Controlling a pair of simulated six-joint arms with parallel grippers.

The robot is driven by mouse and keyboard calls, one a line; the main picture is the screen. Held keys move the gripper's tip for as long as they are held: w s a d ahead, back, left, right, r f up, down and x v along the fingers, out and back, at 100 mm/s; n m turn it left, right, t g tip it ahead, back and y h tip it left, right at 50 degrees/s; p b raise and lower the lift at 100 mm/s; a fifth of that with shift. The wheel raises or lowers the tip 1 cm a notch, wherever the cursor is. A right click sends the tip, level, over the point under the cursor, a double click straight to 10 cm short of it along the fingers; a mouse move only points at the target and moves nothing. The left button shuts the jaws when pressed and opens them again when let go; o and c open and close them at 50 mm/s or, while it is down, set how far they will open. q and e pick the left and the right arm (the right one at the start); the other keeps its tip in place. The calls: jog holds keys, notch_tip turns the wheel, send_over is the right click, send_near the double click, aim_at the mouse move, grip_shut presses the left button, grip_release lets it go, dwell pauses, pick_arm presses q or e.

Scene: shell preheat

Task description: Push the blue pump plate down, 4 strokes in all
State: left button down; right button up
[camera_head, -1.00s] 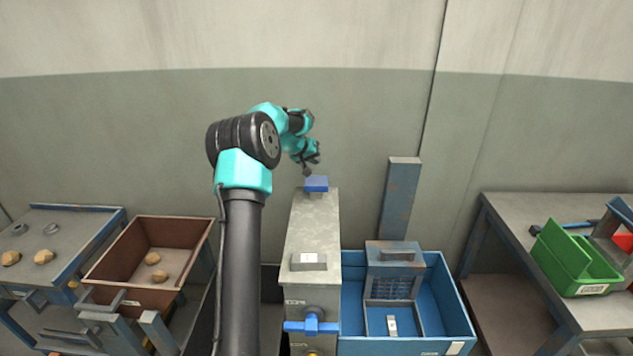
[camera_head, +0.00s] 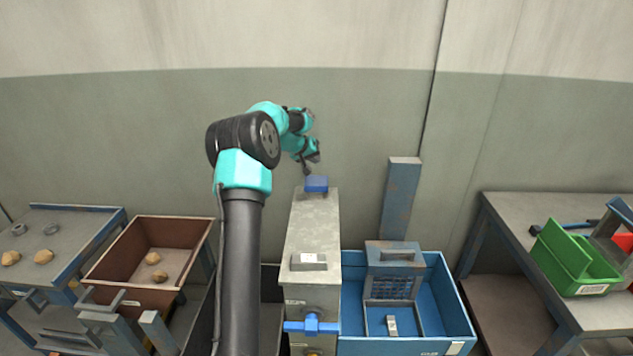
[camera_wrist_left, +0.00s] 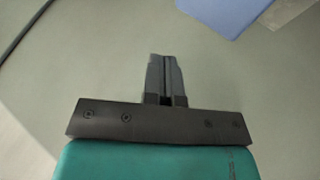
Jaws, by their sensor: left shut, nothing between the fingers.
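The blue pump plate (camera_head: 316,184) sits on a short post at the far end of the tall grey cabinet top. It also shows at the upper right of the left wrist view (camera_wrist_left: 222,12), cut off by the frame edge. My left gripper (camera_head: 307,171) is just above and slightly left of the plate in the head view. Its fingers are shut and empty in the left wrist view (camera_wrist_left: 166,75), apart from the plate there. My right gripper is in neither view.
The grey cabinet (camera_head: 313,232) has a blue valve handle (camera_head: 311,325) on its front. A blue bin (camera_head: 455,310) stands to its right, a brown bin (camera_head: 110,265) to its left. A green crate (camera_head: 565,262) rests on the right table.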

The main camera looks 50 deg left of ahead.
pick_arm(q)
notch_tip(320, 180, up, 3)
jog(key=shift+r, duration=0.2)
jog(key=shift+f, duration=0.1)
send_near(322, 177)
jog(key=shift+w+r+x, duration=0.15)
jog(key=shift+x, duration=1.05)
jog(key=shift+w+r+x, duration=0.1)
jog(key=shift+x, duration=1.05)
dwell(0.5)
jog(key=shift+f, duration=0.4)
